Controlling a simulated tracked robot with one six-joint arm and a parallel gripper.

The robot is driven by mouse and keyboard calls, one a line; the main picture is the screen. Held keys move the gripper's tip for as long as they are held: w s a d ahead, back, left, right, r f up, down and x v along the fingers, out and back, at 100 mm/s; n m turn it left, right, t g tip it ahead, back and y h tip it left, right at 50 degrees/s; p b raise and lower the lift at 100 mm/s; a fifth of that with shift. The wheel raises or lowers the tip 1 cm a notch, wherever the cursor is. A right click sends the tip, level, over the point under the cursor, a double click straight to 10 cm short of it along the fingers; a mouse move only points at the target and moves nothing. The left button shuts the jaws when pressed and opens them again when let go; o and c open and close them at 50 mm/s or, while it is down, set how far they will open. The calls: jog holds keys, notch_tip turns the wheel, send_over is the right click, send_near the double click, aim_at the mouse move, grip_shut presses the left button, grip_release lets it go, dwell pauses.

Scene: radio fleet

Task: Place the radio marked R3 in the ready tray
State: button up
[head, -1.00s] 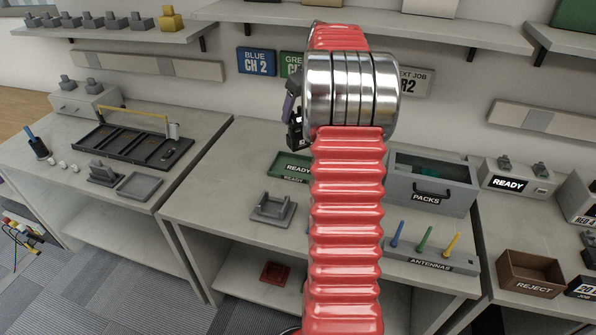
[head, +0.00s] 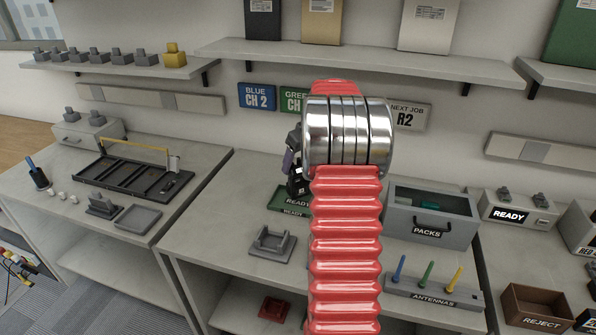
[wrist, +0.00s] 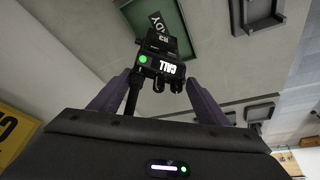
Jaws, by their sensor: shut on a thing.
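My gripper (wrist: 160,76) is shut on a black radio (wrist: 159,54) in the wrist view, with one purple-grey finger on each side. The radio has a lit green dot, a CALL label and a small marking that looks like R3. In the head view the radio (head: 298,184) shows beside my red arm, its lower end over the green ready tray (head: 276,201). My arm hides the tray's right part.
A grey cradle (head: 272,242) stands in front of the tray. The grey PACKS box (head: 432,232) and the ANTENNAS rack (head: 434,296) stand to the right. A brown REJECT bin (head: 538,300) is at the lower right. Bench left of the tray is clear.

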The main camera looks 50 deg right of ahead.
aim_at(300, 166)
jog(key=shift+f, duration=1.8)
jog(key=o, duration=1.6)
jog(key=shift+f, duration=0.1)
jog(key=shift+o, duration=0.2)
jog(key=v, duration=1.2)
jog(key=shift+a, duration=0.15)
